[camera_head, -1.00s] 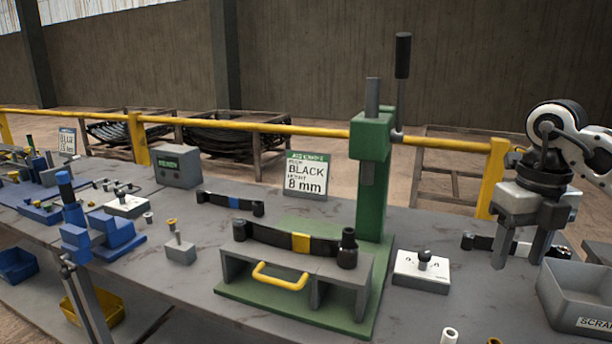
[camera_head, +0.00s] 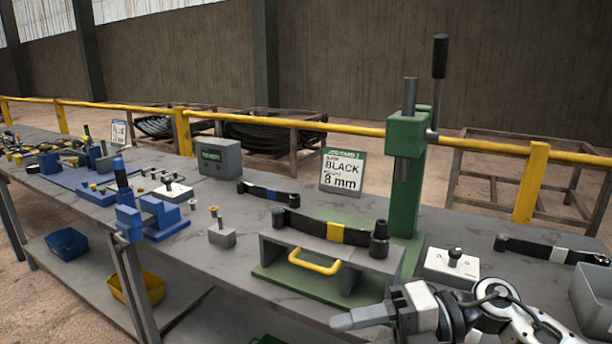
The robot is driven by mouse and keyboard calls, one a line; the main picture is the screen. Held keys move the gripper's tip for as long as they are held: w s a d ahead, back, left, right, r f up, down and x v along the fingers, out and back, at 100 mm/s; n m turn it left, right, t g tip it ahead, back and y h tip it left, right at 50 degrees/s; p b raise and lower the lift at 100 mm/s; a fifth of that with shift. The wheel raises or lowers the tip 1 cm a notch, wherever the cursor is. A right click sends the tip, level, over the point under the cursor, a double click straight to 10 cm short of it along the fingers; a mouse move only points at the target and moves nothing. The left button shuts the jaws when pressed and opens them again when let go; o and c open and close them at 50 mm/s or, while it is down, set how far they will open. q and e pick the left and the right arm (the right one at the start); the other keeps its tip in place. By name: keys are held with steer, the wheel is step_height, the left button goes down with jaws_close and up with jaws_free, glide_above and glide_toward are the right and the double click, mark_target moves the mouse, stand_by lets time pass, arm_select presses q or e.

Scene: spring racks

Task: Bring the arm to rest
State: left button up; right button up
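My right gripper (camera_head: 362,317) shows at the bottom right, with its white and black arm (camera_head: 490,315) coming in from the lower right corner. A grey finger points left in front of the bench's near edge. The fingers overlap from this angle, so I cannot tell whether they are open or shut. I see nothing held in it. It is apart from the green press (camera_head: 405,190) and the black spring with the yellow band (camera_head: 336,233) behind it. My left gripper is not in view.
The grey bench (camera_head: 225,275) runs from the left to the right edge. A white dial block (camera_head: 437,265), a white-banded spring (camera_head: 535,250) and a grey bin (camera_head: 592,298) lie near the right arm. Blue (camera_head: 68,243) and yellow (camera_head: 150,290) bins sit on the lower shelf.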

steer(key=s+d+f+m+t+h, duration=0.1)
steer(key=d+f+m+t+h, duration=0.3)
steer(key=f+m+t, duration=0.8)
steer(key=s+d+f+m+t+h, duration=0.2)
steer(key=f+m+t+h, duration=0.35)
steer(key=m, duration=1.35)
steer(key=s+d+f+m+g+h, duration=0.2)
steer(key=s+f+g, duration=0.4)
steer(key=s+f, duration=0.3)
steer(key=shift+f+m+h, duration=0.3)
steer(key=shift+m+h, duration=0.45)
steer(key=shift+m, duration=0.05)
